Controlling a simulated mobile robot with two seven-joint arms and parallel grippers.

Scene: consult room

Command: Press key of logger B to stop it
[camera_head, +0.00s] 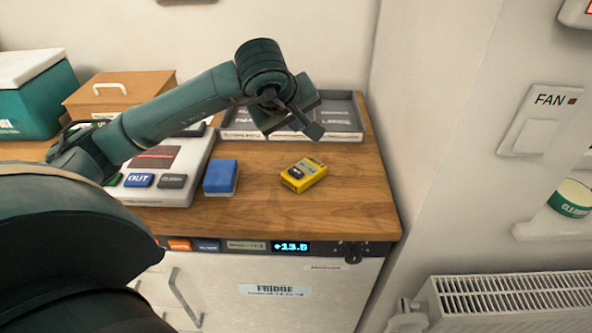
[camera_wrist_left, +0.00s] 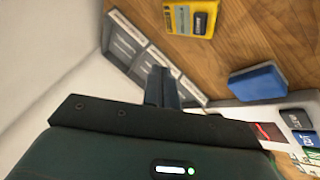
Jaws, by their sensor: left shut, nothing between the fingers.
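A small yellow logger (camera_head: 304,174) with a dark key on top lies on the wooden counter (camera_head: 262,212), right of a blue block. It also shows at the top edge of the left wrist view (camera_wrist_left: 191,18), partly cut off. I cannot read a letter B on it. My left gripper (camera_head: 314,131) is shut and empty. It hangs above the counter, behind the logger in the head view and apart from it. In the left wrist view its closed fingers (camera_wrist_left: 162,88) show over the grey tray's edge. My right gripper is not in view.
The blue block (camera_head: 221,177) stands beside a white panel (camera_head: 196,160) with keys, one marked OUT. A grey compartment tray (camera_head: 345,115) lies behind. A wooden box (camera_head: 120,88) and teal cooler (camera_head: 35,100) stand left. Counter around the logger is clear; a wall rises at right.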

